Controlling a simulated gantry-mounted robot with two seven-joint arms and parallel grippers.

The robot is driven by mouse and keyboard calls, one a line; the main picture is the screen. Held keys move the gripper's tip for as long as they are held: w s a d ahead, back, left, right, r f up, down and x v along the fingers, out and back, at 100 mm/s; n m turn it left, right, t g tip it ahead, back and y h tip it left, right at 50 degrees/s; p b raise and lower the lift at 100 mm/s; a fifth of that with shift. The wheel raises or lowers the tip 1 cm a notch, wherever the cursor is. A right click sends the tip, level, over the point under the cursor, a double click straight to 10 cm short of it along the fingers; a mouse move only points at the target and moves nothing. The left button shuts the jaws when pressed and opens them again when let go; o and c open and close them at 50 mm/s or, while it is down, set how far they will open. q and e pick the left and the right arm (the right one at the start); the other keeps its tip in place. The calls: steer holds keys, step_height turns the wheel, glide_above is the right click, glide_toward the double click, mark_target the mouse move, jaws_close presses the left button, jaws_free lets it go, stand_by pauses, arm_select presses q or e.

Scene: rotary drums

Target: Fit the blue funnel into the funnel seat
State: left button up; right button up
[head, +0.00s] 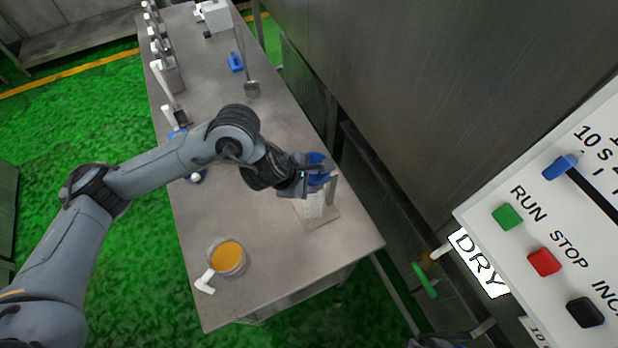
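The blue funnel (317,159) is at the tip of my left gripper (308,178), above the right side of the table. It is partly hidden by the gripper. A small pale stand (322,217) with a flat base and an upright post is just below and beside them; it looks like the funnel seat. The funnel overlaps the stand's top in the head view, and I cannot tell whether it rests in it. The fingers are too hidden to show whether they are shut on the funnel.
A jug of orange contents (228,258) with a white handle stands at the table's near end. A scoop (251,88) and a small blue item (236,62) lie farther back. A panel with RUN and STOP buttons (544,261) is at the right. The table (285,265) is bare near its front right.

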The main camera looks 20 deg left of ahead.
arm_select(q)
steer(key=p+v, duration=0.2)
steer(key=v, duration=0.8)
steer(key=shift+s+r+p, duration=0.15)
steer(key=shift+r+p, duration=0.1)
steer(key=shift+p, duration=0.05)
